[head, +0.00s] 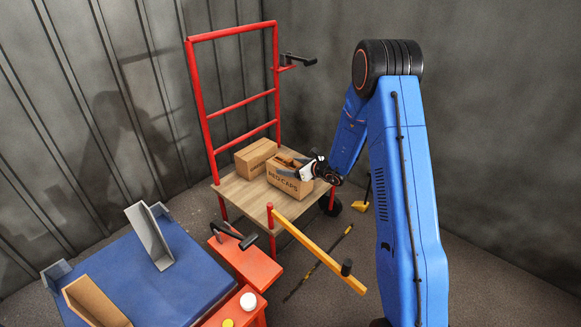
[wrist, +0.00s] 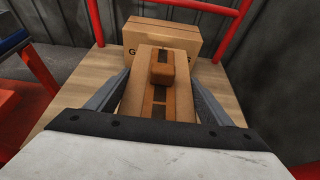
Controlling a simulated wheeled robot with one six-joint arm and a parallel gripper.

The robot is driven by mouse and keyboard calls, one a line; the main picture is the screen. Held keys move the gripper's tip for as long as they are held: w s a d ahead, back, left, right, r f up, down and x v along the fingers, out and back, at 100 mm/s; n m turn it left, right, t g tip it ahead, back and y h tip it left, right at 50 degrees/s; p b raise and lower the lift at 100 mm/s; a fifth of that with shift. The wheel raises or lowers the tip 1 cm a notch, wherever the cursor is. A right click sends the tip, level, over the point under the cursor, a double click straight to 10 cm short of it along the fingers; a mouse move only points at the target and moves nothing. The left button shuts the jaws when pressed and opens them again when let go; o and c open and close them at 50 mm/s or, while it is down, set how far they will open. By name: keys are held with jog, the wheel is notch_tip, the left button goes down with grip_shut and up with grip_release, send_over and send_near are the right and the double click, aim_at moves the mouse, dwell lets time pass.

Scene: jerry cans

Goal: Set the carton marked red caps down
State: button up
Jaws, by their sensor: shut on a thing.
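The carton marked RED CAPS (head: 286,184) is a brown box at the right part of the red trolley's wooden deck (head: 238,194). My gripper (head: 298,170) reaches it from the upper right and is shut on it. In the wrist view the carton (wrist: 151,103) sits between the two grey fingers of my gripper (wrist: 160,92), with a brown handle-like block on its top. It looks upright and at or very near the deck; I cannot tell whether its underside touches.
A second carton (head: 256,155) stands just behind, with partly hidden lettering in the wrist view (wrist: 165,40). The trolley's red frame (head: 241,103) rises behind. A yellow bar (head: 318,250) juts from the front corner. A blue-topped table (head: 165,275) stands at lower left. The deck's front left is bare.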

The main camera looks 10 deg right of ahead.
jog(key=shift+f, duration=0.3)
jog(key=o, duration=2)
jog(key=shift+f, duration=0.1)
jog(key=v, duration=1.7)
jog(key=s+a+r+n+g+y, duration=0.1)
jog(key=s+a+r+n+g, duration=0.1)
jog(key=s+a+r+n, duration=0.4)
jog(key=s+a+r+n+g, duration=0.3)
jog(key=s+r+n, duration=0.2)
jog(key=s, duration=0.3)
jog(key=s+a+r+n+g+y, duration=0.1)
jog(key=s+a+r+n+g, duration=0.1)
jog(key=s+a+r+n, duration=0.45)
jog(key=s+d+r+n+h, duration=0.1)
jog(key=s+d+n+h, duration=0.2)
jog(key=s, duration=0.4)
jog(key=s+d+r+n+h, duration=0.2)
jog(key=s+d+n+h, duration=0.1)
jog(key=s, duration=0.5)
jog(key=s+d+r+n+h, duration=0.1)
jog(key=s+d+n+h, duration=0.3)
jog(key=s+d, duration=0.3)
jog(key=shift+s+r+n+t, duration=0.3)
jog(key=shift+s+n+t, duration=0.1)
jog(key=shift+s+n, duration=0.2)
